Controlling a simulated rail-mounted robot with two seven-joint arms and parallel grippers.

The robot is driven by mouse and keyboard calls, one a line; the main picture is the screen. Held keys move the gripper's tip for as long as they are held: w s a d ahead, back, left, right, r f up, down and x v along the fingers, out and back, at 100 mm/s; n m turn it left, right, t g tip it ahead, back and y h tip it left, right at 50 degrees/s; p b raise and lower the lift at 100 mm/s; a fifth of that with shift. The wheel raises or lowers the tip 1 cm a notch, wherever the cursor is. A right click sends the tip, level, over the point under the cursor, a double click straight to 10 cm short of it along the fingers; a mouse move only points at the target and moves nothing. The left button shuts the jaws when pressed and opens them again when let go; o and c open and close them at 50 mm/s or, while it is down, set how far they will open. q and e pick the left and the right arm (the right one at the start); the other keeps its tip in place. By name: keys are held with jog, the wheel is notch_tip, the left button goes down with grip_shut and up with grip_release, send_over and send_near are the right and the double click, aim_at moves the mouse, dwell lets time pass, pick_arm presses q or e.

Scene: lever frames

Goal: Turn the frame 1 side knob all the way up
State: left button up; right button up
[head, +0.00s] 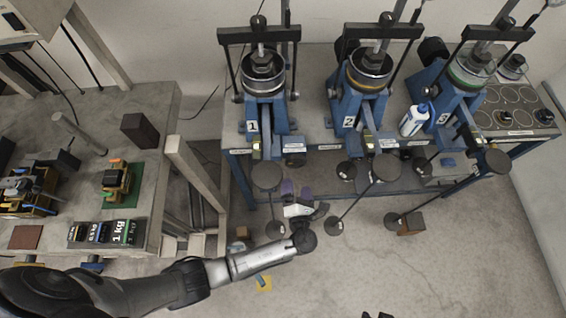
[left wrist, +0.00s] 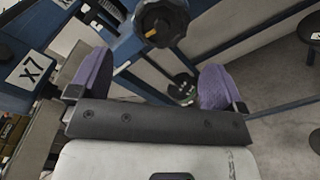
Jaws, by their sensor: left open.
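Frame 1 (head: 262,112) is the blue lever frame at the left of the bench, with a white label "1". In the head view a dark round disc (head: 266,176) shows in front of it. In the left wrist view a black lobed knob (left wrist: 162,20) with a yellow mark sits by blue frame parts, beyond my fingers; I cannot tell whether it is that disc. My left gripper (head: 297,190) is open and empty, below and right of the disc. Its purple fingers show in the left wrist view (left wrist: 152,82), wide apart and clear of the knob. My right gripper is not in view.
Frames 2 (head: 350,115) and 3 (head: 445,110) stand to the right on the same bench. A white bottle (head: 413,120) stands between them. Several round-based stands are on the floor in front. A second bench (head: 150,190) with weights is at left. The floor at lower right is mostly clear.

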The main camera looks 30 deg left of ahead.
aim_at(296, 165)
pick_arm(q)
jog(key=shift+m, duration=0.3)
jog(key=b+x, duration=0.5)
jog(key=x, duration=0.4)
jog(key=shift+w+f, duration=0.15)
jog(key=shift+w, duration=0.3)
jog(key=shift+r, duration=0.25)
jog(key=shift+c, duration=1.5)
jog(key=shift+s+f, duration=0.1)
jog(key=c, duration=0.7)
jog(key=shift+f, duration=0.1)
